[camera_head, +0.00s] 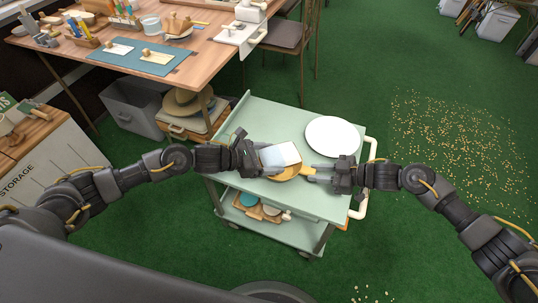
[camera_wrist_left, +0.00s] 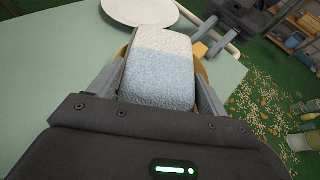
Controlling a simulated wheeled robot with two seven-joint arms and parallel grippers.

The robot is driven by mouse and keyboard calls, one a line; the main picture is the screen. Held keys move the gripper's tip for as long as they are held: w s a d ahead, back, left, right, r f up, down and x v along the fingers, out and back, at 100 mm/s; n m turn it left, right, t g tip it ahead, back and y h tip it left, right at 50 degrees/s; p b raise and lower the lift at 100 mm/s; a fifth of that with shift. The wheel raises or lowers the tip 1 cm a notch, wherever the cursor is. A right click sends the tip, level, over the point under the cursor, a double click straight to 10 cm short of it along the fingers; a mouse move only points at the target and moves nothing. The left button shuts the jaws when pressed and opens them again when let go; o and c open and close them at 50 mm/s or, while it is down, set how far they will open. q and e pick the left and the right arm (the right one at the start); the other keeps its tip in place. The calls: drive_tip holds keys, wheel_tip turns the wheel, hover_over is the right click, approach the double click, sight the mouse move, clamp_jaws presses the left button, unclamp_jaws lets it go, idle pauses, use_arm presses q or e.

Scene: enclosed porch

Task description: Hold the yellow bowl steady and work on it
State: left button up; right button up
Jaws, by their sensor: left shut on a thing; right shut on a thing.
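The yellow bowl (camera_head: 286,175) is over the green cart top, mostly hidden under a white and light-blue sponge block (camera_head: 280,155). A yellow handle-like part extends from the bowl's right side. My left gripper (camera_head: 263,160) is shut on the sponge, which is over the bowl; I cannot tell whether they touch. In the left wrist view the sponge (camera_wrist_left: 160,70) is between the fingers, with the bowl's yellow edge (camera_wrist_left: 203,72) beside it. My right gripper (camera_head: 316,174) is shut on the yellow handle of the bowl.
A white plate (camera_head: 333,137) lies behind and right on the cart (camera_head: 230,150). The cart's lower shelf holds a few dishes. A wooden table (camera_head: 205,50) with tools and a mat stands behind left. A storage cabinet (camera_head: 50,160) is at left. Crumbs (camera_head: 455,140) litter the green floor at right.

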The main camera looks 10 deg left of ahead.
use_arm(q)
drive_tip(key=shift+s+d, duration=0.2)
drive_tip(key=shift+s, duration=0.1)
drive_tip(key=shift+s, duration=0.1)
drive_tip(key=shift+s+d+f, duration=0.15)
drive_tip(key=shift+s+d, duration=0.4)
drive_tip(key=shift+s, duration=0.3)
drive_tip(key=shift+w+a+r, duration=0.1)
drive_tip(key=shift+w+a, duration=0.5)
drive_tip(key=shift+w, duration=0.35)
drive_tip(key=shift+w+a+r, duration=0.1)
drive_tip(key=shift+w+a, duration=0.45)
drive_tip(key=shift+w, duration=0.35)
drive_tip(key=shift+s+d, duration=0.6)
drive_tip(key=shift+s, duration=0.3)
drive_tip(key=shift+r, duration=4)
